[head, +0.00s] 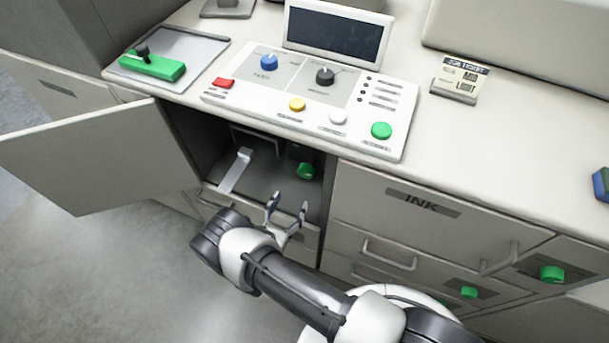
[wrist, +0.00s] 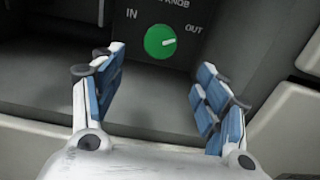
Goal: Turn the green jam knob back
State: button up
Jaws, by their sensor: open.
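The green jam knob (head: 305,170) sits inside the open cabinet under the control panel. In the wrist view the knob (wrist: 160,41) is round, on a dark plate with IN at its left and OUT at its right. Its white mark points right, slightly up, towards the OUT side. My gripper (head: 288,203) is open and empty at the cabinet opening, in front of and below the knob in the picture. In the wrist view its blue-padded fingers (wrist: 160,64) stand wide apart, with the knob beyond and between them, not touched.
The cabinet door (head: 95,155) hangs open at the left. A pale lever (head: 236,170) is inside, left of the knob. The INK drawer (head: 430,205) is at the right. Other green knobs (head: 551,273) are on the lower right fronts. The control panel (head: 240,108) lies above.

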aim_at(305, 175)
jog(key=b+x, duration=0.2)
jog(key=x, duration=1)
jog(key=shift+w, duration=0.1)
jog(key=shift+d, duration=0.1)
jog(key=c, duration=1.1)
